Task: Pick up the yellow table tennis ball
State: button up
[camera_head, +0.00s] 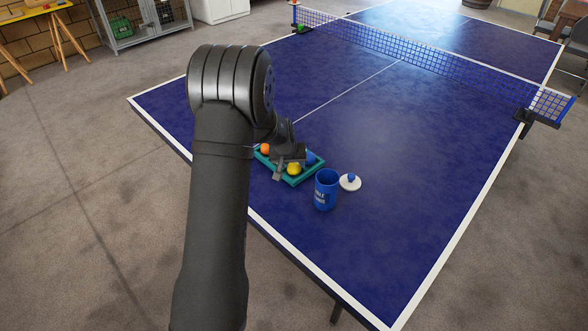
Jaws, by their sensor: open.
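The yellow table tennis ball (294,169) lies in a shallow green tray (293,183) on the blue table. My gripper (282,172) is over the tray, close to the left of the yellow ball. Its jaws are open. I cannot tell whether a finger touches the ball. An orange ball (265,149) lies at the tray's far left, and a blue ball (310,158) lies to the right of the gripper. My arm and gripper hide part of the tray.
A blue lettered canister (326,192) stands open just right of the tray. Its white lid with a blue knob (350,182) lies beside it. The net (420,62) crosses the table farther back. The table (400,190) is clear to the right.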

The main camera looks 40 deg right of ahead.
jog(key=shift+w+d+f, duration=0.1)
jog(key=shift+d+f, duration=0.1)
jog(key=shift+f, duration=0.3)
jog(key=c, duration=0.6)
